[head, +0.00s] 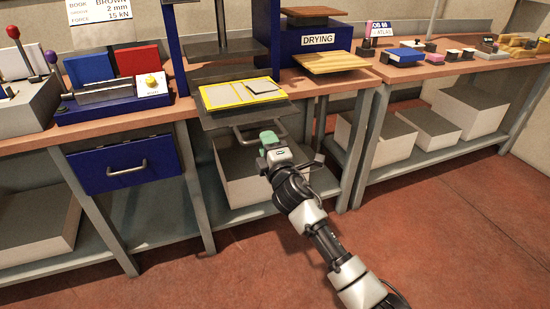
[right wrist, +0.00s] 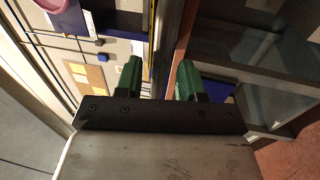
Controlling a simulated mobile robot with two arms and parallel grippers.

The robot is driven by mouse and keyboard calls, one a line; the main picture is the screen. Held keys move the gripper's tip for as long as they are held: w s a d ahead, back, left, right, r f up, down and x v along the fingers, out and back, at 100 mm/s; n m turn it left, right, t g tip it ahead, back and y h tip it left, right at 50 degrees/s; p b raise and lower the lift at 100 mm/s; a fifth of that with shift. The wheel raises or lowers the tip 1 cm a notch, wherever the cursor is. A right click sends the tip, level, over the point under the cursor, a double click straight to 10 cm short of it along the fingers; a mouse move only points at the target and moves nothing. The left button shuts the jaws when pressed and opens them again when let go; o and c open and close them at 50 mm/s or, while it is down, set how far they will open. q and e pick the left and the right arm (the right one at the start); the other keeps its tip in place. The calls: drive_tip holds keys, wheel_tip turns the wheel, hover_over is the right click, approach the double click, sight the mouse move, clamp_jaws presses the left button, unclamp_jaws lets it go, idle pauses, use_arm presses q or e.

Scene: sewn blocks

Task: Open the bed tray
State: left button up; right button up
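The bed tray (head: 215,118) is the dark grey slab of the press, with a yellow-edged plate (head: 222,96) and a grey sheet on it. A grey bar handle (head: 237,133) juts from its front. My right gripper (head: 267,138) is at this handle, with its green fingers close to the bar. In the right wrist view the two green fingers (right wrist: 158,72) stand apart, with a gap between them. I cannot tell whether the bar lies between them or touches them. My left gripper is not in view.
A blue drawer (head: 125,163) with its own handle is left of the tray. A grey box (head: 248,172) stands on the shelf below. The wooden bench (head: 440,70) continues right with a drying press and small blocks. The red floor (head: 440,230) in front is clear.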

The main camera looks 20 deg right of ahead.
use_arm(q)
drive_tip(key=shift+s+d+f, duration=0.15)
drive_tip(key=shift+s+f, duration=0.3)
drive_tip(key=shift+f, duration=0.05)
use_arm(e)
drive_tip(key=s+f, duration=0.1)
drive_tip(key=s, duration=0.7)
drive_tip(key=shift+s+d+f, duration=0.15)
drive_tip(key=shift+s+f, duration=0.15)
drive_tip(key=shift+s, duration=0.1)
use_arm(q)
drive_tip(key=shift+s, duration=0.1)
